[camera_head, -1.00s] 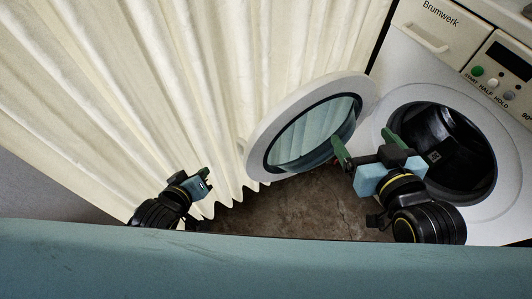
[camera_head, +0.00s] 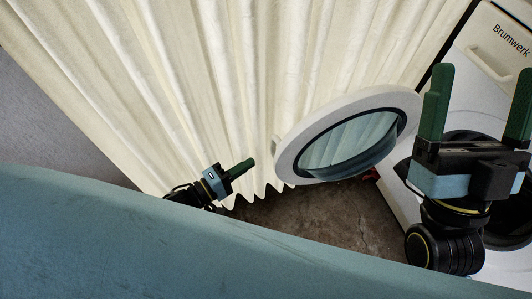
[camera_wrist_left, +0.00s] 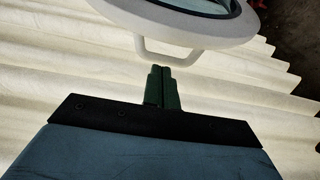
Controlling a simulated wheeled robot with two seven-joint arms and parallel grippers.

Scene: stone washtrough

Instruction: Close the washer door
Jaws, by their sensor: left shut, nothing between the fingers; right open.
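The round washer door (camera_head: 345,135), with a white rim and a glass middle, stands swung open to the left of the washer (camera_head: 455,110). In the left wrist view the door's white rim (camera_wrist_left: 205,38) and its handle (camera_wrist_left: 165,58) show just beyond my left fingers. My left gripper (camera_head: 251,162) is shut and empty, left of and a little below the door; its closed green fingertips (camera_wrist_left: 160,70) point at the handle. My right gripper (camera_head: 482,95) is open, fingers up, in front of the washer's opening, and hides much of it.
A pale pleated curtain (camera_head: 190,80) hangs behind the door and my left gripper. Brown stone floor (camera_head: 325,215) shows below the door. A blue-green surface (camera_head: 130,240) fills the lower left foreground.

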